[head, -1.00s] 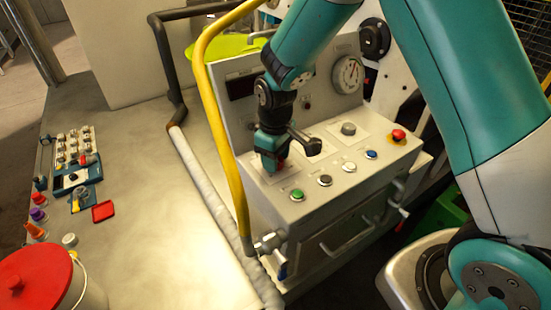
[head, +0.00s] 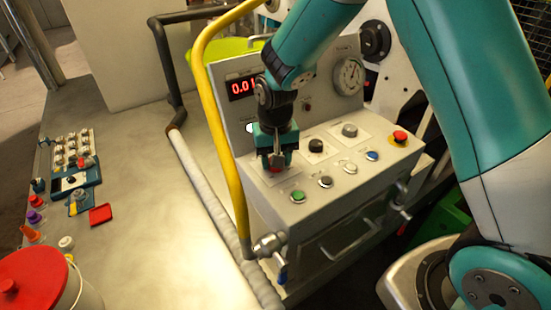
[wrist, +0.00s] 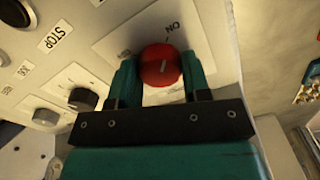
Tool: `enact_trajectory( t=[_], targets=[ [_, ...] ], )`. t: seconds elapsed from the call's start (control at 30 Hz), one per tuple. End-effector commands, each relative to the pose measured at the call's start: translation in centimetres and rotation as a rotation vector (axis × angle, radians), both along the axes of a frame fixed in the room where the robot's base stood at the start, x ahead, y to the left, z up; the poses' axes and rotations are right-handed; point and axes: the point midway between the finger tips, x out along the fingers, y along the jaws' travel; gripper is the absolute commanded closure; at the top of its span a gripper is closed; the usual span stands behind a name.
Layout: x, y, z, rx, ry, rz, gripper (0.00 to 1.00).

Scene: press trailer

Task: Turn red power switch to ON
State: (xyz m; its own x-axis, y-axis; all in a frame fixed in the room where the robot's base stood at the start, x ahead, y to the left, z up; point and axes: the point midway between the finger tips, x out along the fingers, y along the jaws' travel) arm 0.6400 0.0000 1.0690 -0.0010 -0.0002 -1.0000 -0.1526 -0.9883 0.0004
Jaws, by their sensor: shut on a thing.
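The red power switch (wrist: 160,65) is a round knob with a short white mark, on a pale plate with an ON label (wrist: 172,28) beyond it. In the wrist view the mark slants toward the ON label. My gripper (wrist: 160,75) is shut on the knob, one teal finger on each side. In the head view my gripper (head: 277,160) points down onto the panel's left part, and only a little red of the switch (head: 276,169) shows between the fingers. The display (head: 243,87) is lit with red digits.
Beside the switch are a black knob (head: 316,146), a grey knob (head: 349,130), a green button (head: 298,196) and a red emergency button (head: 399,136). A yellow rail (head: 223,150) rises close left of the panel. A gauge (head: 349,75) stands behind.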

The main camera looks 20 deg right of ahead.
Motion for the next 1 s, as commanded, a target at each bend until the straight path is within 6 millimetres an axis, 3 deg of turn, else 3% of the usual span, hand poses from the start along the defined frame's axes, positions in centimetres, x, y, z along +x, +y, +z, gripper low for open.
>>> enact_trajectory(
  t=[0.67,0.7,0.8,1.0],
  targets=[
    [0.12,0.0,0.14,0.0,-0.004,-0.06,0.8],
    [0.12,0.0,0.14,0.0,-0.004,-0.06,0.49],
    [0.1,0.0,0.11,0.0,-0.003,-0.06,0.31],
    [0.05,0.0,0.06,0.001,-0.002,-0.059,0.31]
  ],
)
